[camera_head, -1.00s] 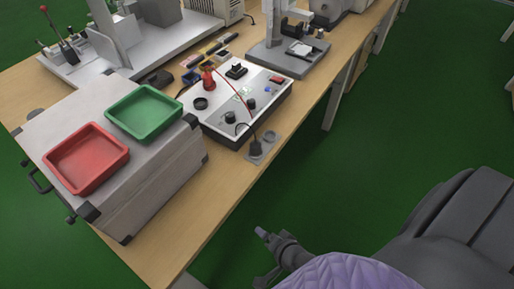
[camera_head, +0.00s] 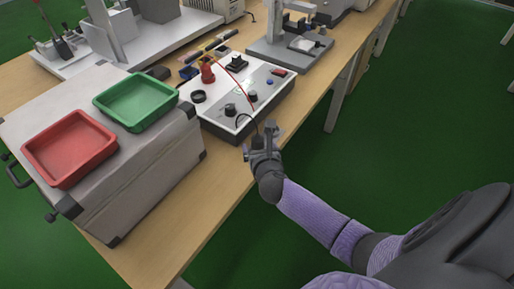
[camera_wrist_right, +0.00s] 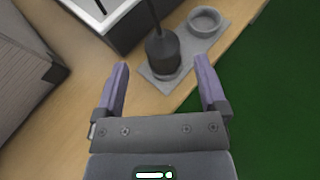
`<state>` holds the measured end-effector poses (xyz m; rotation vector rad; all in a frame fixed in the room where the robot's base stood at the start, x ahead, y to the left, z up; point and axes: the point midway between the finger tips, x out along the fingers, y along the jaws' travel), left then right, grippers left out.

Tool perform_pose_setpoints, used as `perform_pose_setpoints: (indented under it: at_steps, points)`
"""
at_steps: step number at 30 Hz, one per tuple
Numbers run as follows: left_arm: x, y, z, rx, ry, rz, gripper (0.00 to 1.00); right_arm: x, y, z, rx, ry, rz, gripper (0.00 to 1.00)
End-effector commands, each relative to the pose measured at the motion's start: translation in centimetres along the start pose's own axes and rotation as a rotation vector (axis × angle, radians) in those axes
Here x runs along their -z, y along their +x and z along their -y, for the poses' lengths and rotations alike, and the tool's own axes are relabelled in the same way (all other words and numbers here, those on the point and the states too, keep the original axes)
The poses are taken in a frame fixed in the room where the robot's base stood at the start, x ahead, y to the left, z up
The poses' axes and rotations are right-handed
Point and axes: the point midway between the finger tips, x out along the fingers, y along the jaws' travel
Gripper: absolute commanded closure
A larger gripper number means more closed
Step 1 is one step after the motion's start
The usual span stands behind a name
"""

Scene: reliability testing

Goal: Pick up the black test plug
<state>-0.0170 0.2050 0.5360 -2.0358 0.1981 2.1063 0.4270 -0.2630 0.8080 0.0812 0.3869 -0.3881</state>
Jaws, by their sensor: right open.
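The black test plug (camera_wrist_right: 161,50) stands upright on a small grey holder plate (camera_wrist_right: 188,67) in the right wrist view, with its cable running up from its top. My right gripper (camera_wrist_right: 162,85) is open, with the plug ahead of and between its two purple-grey fingers, not gripped. In the head view my right gripper (camera_head: 262,137) is at the front edge of the table, beside the white test box, and hides the plug. The left gripper does not show in either current view.
A grey case (camera_head: 150,165) carries a red tray (camera_head: 68,148) and a green tray (camera_head: 135,101) to the left. An empty grey ring (camera_wrist_right: 204,22) sits beside the plug on the plate.

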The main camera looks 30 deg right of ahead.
Motion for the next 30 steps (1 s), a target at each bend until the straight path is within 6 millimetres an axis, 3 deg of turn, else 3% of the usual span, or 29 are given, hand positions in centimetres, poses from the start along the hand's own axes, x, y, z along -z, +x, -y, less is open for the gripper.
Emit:
perform_pose_setpoints:
  at_steps: [3, 6, 13, 26, 30]
  points:
    - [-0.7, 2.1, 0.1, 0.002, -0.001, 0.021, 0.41, 0.5, 2.8, 0.4, 0.003, -0.004, 0.001, 0.08]
    - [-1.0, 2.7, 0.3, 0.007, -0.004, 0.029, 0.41, 0.3, 4.1, 0.3, 0.002, -0.004, 0.000, 0.08]
    - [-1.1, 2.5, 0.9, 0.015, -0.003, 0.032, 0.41, -0.1, 4.2, 0.3, 0.001, -0.003, 0.000, 0.08]
    - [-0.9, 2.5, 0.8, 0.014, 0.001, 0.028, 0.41, 0.0, 4.2, 0.3, 0.001, -0.004, 0.000, 0.97]
    - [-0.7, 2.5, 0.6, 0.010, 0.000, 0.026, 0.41, -0.1, 4.2, 0.3, 0.000, -0.004, 0.000, 1.00]
